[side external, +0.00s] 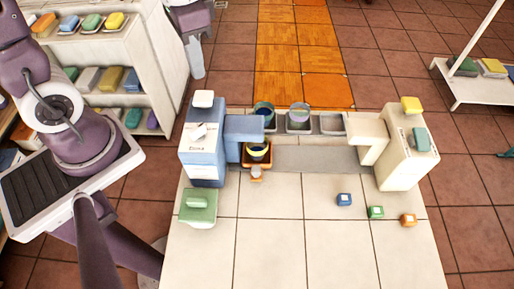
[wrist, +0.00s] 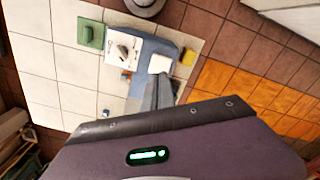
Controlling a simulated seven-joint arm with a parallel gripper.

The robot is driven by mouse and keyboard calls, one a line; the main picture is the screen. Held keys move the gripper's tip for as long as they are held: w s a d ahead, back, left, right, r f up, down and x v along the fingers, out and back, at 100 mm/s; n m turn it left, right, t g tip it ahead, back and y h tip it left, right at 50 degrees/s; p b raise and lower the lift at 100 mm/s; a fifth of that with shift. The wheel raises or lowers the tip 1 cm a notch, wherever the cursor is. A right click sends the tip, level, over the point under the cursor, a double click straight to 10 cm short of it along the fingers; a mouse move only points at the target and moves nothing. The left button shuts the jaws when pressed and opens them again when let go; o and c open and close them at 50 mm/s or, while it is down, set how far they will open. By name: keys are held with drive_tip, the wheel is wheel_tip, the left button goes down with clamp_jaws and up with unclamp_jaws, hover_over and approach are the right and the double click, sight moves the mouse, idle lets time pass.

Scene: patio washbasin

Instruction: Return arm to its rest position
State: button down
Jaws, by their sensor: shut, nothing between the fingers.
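My gripper (side external: 197,72) hangs at the top left of the side external view, pointing down. It is above and behind the blue-and-white box at the table's left, clear of the table objects in the picture. Its grey fingers (wrist: 156,94) also show in the wrist view, closed together and empty. In that view they overlap the blue block by line of sight; whether they touch it cannot be told, but the side view shows them apart from it. My arm's middle links are out of the frame.
The tiled table (side external: 290,245) carries a blue-and-white box (side external: 203,158), a cream box (side external: 408,155), cups in a rack (side external: 332,123) and a green block (side external: 198,206). Small blue (side external: 344,199), green (side external: 376,212) and orange cubes (side external: 408,220) lie front right. A shelf (side external: 150,60) stands left.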

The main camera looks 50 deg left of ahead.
drive_tip(key=s+r+n+t, duration=0.3)
drive_tip(key=s+r+t, duration=0.2)
drive_tip(key=s+r, duration=0.4)
drive_tip(key=shift+d+t, duration=0.2)
drive_tip(key=shift+t, duration=0.1)
idle(1.8)
